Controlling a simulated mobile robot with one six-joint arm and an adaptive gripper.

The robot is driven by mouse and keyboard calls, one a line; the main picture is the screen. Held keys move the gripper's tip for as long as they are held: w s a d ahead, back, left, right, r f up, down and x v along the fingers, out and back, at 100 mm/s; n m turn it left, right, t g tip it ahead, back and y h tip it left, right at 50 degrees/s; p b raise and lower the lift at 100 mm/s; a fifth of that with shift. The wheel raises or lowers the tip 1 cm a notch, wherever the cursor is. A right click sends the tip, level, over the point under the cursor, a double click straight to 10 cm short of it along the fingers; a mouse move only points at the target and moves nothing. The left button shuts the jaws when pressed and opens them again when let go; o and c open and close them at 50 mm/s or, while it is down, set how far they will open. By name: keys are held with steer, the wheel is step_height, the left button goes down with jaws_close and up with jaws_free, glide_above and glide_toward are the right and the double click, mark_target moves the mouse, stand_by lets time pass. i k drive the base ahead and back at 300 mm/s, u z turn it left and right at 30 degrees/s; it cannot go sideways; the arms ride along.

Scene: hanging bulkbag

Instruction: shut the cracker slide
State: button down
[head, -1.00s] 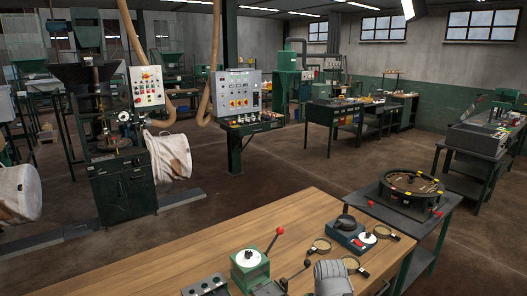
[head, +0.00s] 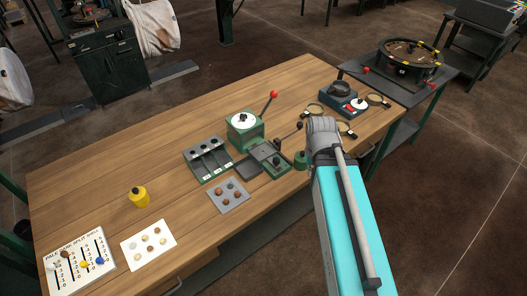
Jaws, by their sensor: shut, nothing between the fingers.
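A low green device with a grey top plate (head: 258,152) and a black knob stands mid-table; it may be the cracker with its slide, but the slide's position is too small to tell. A dark flat plate (head: 248,166) lies at its near left. A lever with a black ball (head: 299,126) rises at its right. Behind it is a green box with a white disc (head: 243,120) and a red-knobbed lever (head: 273,95). My arm's grey joint and cyan link reach in from the lower right, in front of the table. My gripper's fingers are not visible.
A yellow weight (head: 139,197) and a slider board (head: 62,284) are further left. A scale-like device (head: 343,104) and magnifiers (head: 314,109) stand right. Bare wood lies behind.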

mark_target(262, 153)
steer(key=z, duration=0.3)
steer(key=k, duration=1.65)
steer(key=u, duration=0.35)
steer(key=i, duration=1)
steer(key=z, duration=0.05)
